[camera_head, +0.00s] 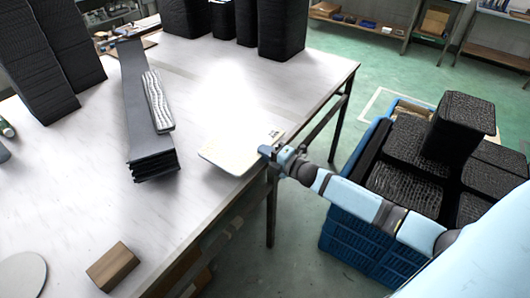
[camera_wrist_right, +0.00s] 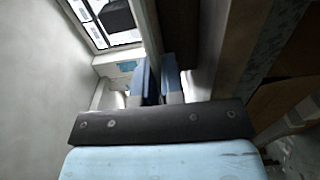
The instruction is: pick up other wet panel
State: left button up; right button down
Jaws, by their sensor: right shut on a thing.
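A flat cream panel (camera_head: 238,150) with a small dark mark near its right corner is at the right edge of the table. My right gripper (camera_head: 270,152) is shut on the near right edge of this panel. Its two blue-grey fingers (camera_wrist_right: 158,85) show close together in the right wrist view; what lies between them is hard to make out there. From the head view I cannot tell whether the panel touches the table. I cannot see from its surface whether it is wet. My left gripper is not in view.
The white table (camera_head: 80,190) bears a stack of long dark grey panels (camera_head: 143,120) with a ribbed pale piece (camera_head: 157,100) on top. Tall black stacks (camera_head: 283,28) stand at the back. A wooden block (camera_head: 113,266) lies in front. A blue crate (camera_head: 350,235) with black stacks stands right.

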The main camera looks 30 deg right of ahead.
notch_tip(320, 180, up, 3)
jog(key=shift+f+p, duration=0.1)
jog(key=shift+p, duration=1.05)
jog(key=shift+f, duration=0.1)
jog(key=s+d+r+p, duration=0.3)
jog(key=s+r+p, duration=0.1)
jog(key=s, duration=0.3)
jog(key=shift+s+p, duration=0.25)
jog(key=shift+p, duration=0.15)
